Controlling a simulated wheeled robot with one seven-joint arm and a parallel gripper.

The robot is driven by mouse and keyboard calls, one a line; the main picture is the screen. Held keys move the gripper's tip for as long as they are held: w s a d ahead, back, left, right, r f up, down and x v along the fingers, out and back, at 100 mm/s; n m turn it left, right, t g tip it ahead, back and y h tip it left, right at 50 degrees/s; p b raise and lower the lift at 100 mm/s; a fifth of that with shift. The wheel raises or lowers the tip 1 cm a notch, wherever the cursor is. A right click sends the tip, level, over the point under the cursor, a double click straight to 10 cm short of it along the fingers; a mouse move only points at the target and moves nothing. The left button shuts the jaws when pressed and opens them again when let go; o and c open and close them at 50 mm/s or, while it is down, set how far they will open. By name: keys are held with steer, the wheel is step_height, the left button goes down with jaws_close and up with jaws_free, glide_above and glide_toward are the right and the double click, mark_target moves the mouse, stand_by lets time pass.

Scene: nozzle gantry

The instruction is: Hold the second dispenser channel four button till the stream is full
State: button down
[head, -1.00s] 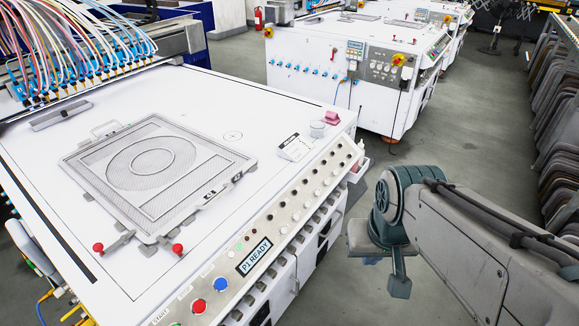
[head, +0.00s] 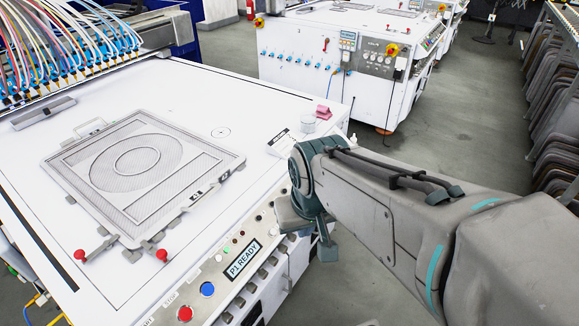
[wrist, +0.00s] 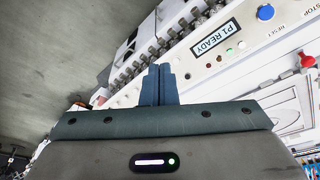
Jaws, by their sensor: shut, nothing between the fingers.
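My gripper (head: 327,251) hangs beside the front panel of the white machine (head: 225,90), at its right part. The wrist view shows its two teal fingers (wrist: 159,84) shut together with nothing between them. I cannot read any channel or dispenser labels. The display (head: 243,260) reads "P1 READY"; it also shows in the wrist view (wrist: 214,38). I see no stream from the nozzles (head: 70,70) at the upper left.
A red button (head: 185,314) and a blue button (head: 207,289) sit left of the display. A framed screen (head: 145,170) lies on the white top, with red-knobbed clamps. A second white machine (head: 340,55) stands behind.

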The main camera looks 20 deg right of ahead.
steer(key=w+d+f+m+t+y, duration=0.3)
steer(key=w+d+f+t, duration=0.2)
steer(key=w+d, duration=0.3)
steer(key=w+d+f+m+t+y, duration=0.3)
steer(key=w+d+f+t, duration=0.3)
steer(key=w+d, duration=0.3)
steer(key=w+m, duration=0.1)
steer(key=w, duration=0.2)
steer(key=shift+w+t, duration=0.25)
steer(key=shift+t, duration=0.05)
steer(key=shift+b, duration=0.3)
steer(key=w+a+f+b, duration=0.3)
steer(key=w+f+b, duration=0.1)
steer(key=f+b, duration=0.3)
steer(key=shift+f, duration=0.15)
stand_by(1.2)
